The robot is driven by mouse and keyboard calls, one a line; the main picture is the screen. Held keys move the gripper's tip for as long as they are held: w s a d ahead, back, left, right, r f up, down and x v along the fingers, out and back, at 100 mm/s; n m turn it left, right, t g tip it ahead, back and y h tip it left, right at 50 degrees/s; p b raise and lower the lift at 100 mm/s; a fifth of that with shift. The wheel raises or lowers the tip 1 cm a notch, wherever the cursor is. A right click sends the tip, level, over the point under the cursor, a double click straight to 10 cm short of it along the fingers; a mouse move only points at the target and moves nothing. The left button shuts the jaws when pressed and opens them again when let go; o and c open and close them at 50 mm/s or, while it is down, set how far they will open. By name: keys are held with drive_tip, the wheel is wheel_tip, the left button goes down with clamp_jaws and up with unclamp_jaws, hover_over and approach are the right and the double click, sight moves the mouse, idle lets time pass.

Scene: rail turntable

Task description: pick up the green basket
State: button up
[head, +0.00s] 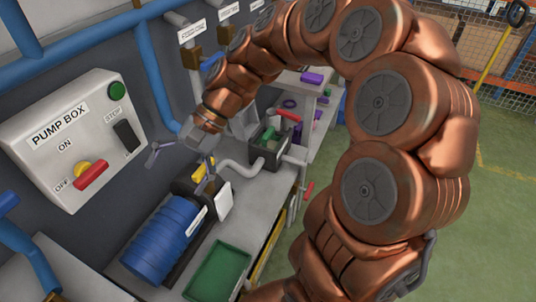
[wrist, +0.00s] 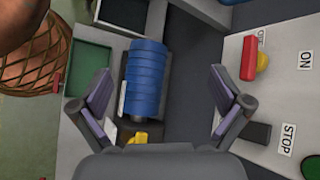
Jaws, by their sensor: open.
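A shallow green tray-like basket (head: 218,272) sits on the grey bench at the bottom of the head view. It also shows at the upper left of the wrist view (wrist: 90,58), empty as far as I can see. My gripper (head: 180,163) is open and empty, above the bench near the pump. In the wrist view its two fingers (wrist: 160,85) are spread wide, with the blue motor between them in the picture. The green basket lies beyond the left finger, apart from it.
A ribbed blue motor (head: 162,240) stands beside the green basket. The pump box (head: 75,140) with a red lever is on the wall at left.

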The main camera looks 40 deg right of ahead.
drive_tip(key=w+d+f+m+t+y+b, duration=0.3)
drive_tip(key=w+d+f+m+t+b, duration=0.15)
drive_tip(key=w+d, duration=0.4)
drive_tip(key=w+d+f+m+t+y+b, duration=0.25)
drive_tip(key=w+d+f+m+b, duration=0.35)
drive_tip(key=w, duration=0.4)
drive_tip(key=m+t+h+b, duration=0.6)
drive_tip(key=m+t+b, duration=0.2)
drive_tip(key=m+t, duration=0.3)
approach(271, 133)
drive_tip(key=shift+m+g, duration=0.55)
drive_tip(key=shift+g, duration=0.05)
drive_tip(key=shift+r+x, duration=0.2)
drive_tip(key=shift+x, duration=2.6)
drive_tip(key=shift+r+x, duration=0.15)
drive_tip(key=shift+x, duration=2.65)
drive_tip(key=shift+w+d, duration=0.1)
drive_tip(key=shift+d, duration=0.1)
drive_tip(key=shift+c, duration=0.4)
drive_tip(key=c, duration=1.3)
drive_tip(key=shift+c, duration=0.7)
